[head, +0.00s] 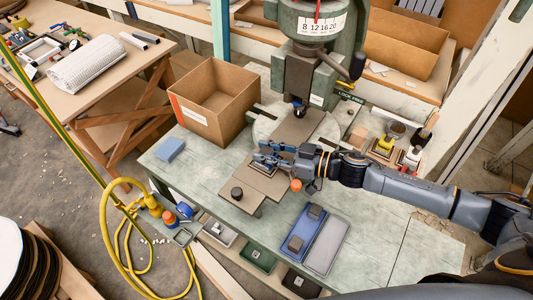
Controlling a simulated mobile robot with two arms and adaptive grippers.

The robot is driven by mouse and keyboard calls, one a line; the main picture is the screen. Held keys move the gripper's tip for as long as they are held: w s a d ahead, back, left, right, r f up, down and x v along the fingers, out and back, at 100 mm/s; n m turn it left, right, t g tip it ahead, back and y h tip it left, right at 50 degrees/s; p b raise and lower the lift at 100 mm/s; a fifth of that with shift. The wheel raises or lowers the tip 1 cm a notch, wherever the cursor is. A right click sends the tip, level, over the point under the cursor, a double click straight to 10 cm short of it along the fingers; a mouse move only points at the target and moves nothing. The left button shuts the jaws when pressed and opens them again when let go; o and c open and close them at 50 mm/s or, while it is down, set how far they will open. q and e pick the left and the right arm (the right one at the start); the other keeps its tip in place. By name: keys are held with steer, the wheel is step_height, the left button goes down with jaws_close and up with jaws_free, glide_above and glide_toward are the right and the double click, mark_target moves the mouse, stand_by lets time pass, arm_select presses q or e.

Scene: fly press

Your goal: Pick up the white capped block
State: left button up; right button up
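A small block with a white part (411,157) stands on the right of the bench, beyond my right forearm. It looks like the white capped block, but it is too small to be sure. My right gripper (257,154) reaches in from the right and hovers over the brown plate (242,184) in front of the press. Its fingers look spread apart, and I see nothing held between them. The gripper is well to the left of the white block. My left gripper is out of view.
The press (318,70) stands behind my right gripper. A cardboard box (214,100) and a blue block (170,149) are on the left. A yellow-topped block (385,145) is beside the white one. Blue and grey trays (325,245) lie at the front.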

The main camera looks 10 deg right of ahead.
mark_target(267, 151)
steer(key=shift+c, duration=1.1)
steer(key=shift+r, duration=0.15)
steer(key=shift+r, duration=0.25)
step_height(267, 151, up, 2)
steer(key=shift+r+b, duration=0.25)
steer(key=shift+b, duration=0.05)
steer(key=s+d+r+b, duration=0.1)
steer(key=s+r+b, duration=0.1)
steer(key=s+r, duration=0.2)
steer(key=s+d+r+b, duration=0.1)
steer(key=s+r+b, duration=0.1)
steer(key=s+r, duration=0.3)
steer(key=s, duration=0.4)
steer(key=shift+s+d+r, duration=0.15)
steer(key=shift+s+r, duration=0.15)
steer(key=shift+s, duration=0.1)
